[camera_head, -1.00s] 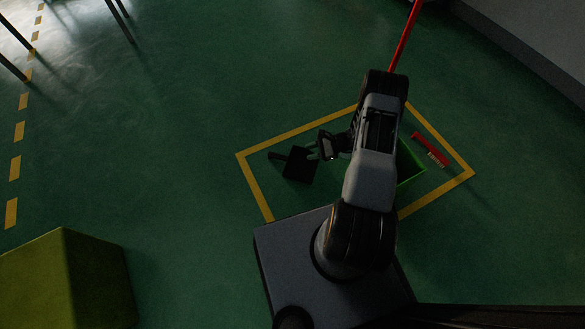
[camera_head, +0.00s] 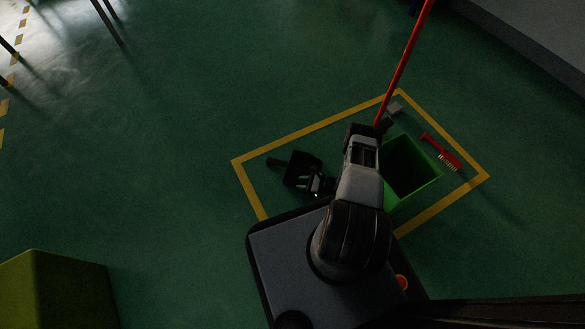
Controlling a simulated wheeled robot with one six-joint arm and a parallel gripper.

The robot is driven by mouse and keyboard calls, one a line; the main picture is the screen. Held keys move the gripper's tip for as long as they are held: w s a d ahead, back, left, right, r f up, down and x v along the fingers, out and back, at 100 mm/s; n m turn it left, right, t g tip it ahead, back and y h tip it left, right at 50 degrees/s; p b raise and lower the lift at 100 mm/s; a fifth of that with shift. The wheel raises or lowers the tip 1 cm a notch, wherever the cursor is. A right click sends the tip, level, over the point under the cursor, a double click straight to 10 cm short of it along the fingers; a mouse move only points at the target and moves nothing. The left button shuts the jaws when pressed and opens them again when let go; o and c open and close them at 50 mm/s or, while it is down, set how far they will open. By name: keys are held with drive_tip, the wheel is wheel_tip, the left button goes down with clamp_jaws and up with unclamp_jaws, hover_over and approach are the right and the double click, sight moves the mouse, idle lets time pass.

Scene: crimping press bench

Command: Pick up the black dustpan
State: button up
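The black dustpan (camera_head: 304,164) lies on the green floor inside the yellow-taped rectangle, at its left part. Its short handle (camera_head: 277,162) points left. My gripper (camera_head: 304,181) is low over the near edge of the dustpan's pan, right of the handle. Its fingers look parted, with nothing seen between them. I cannot tell whether they touch the pan.
A green open bin (camera_head: 425,170) stands right of my arm. A red brush (camera_head: 441,151) lies right of the bin. A red pole (camera_head: 405,62) rises behind my arm, near a small grey block (camera_head: 394,108). A yellow-green box (camera_head: 58,290) is at lower left.

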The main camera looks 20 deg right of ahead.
drive_tip(key=shift+x, duration=1.3)
clamp_jaws()
